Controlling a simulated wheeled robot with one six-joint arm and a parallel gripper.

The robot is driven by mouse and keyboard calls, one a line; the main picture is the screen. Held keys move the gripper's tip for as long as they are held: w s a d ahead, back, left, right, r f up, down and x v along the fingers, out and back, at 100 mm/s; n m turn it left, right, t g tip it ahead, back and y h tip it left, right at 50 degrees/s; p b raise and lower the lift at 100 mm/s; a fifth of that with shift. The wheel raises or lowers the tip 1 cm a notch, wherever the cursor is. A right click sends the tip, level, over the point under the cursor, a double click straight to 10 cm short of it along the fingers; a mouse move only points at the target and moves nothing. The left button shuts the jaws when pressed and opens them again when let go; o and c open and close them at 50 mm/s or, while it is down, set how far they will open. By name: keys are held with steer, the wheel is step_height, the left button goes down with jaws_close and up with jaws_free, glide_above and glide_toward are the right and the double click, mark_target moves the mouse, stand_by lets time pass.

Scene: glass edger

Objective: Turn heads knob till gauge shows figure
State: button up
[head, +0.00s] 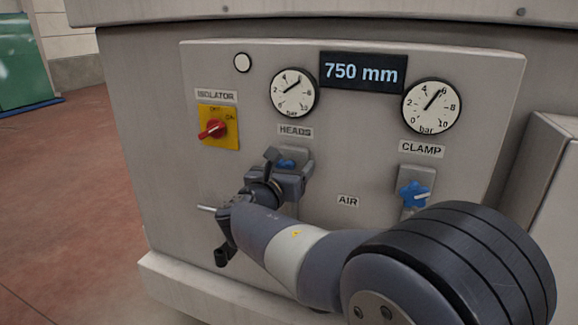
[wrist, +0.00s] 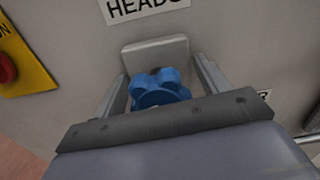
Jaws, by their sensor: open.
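The HEADS knob (head: 286,163) is blue and lobed, mostly hidden behind my gripper (head: 288,172) in the head view. In the wrist view the knob (wrist: 158,90) sits between the two fingers of my gripper (wrist: 162,86), one on each side. The fingers are open, with a gap to the knob seen on both sides. The HEADS gauge (head: 294,92) is round and white, marked in bar; its needle points to the upper right, roughly past 6. The exact reading is too small to tell.
The CLAMP gauge (head: 431,106) and its blue CLAMP knob (head: 414,195) are to the right. A red ISOLATOR switch (head: 213,129) on a yellow plate is at left. A display (head: 362,73) reads 750 mm. An AIR label (head: 347,201) sits between the knobs.

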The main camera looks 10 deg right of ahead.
steer(key=shift+c, duration=0.2)
steer(key=c, duration=0.9)
steer(key=shift+c, duration=0.2)
steer(key=shift+f+m+b, duration=0.1)
steer(key=shift+m+b, duration=0.2)
steer(key=shift+b, duration=0.15)
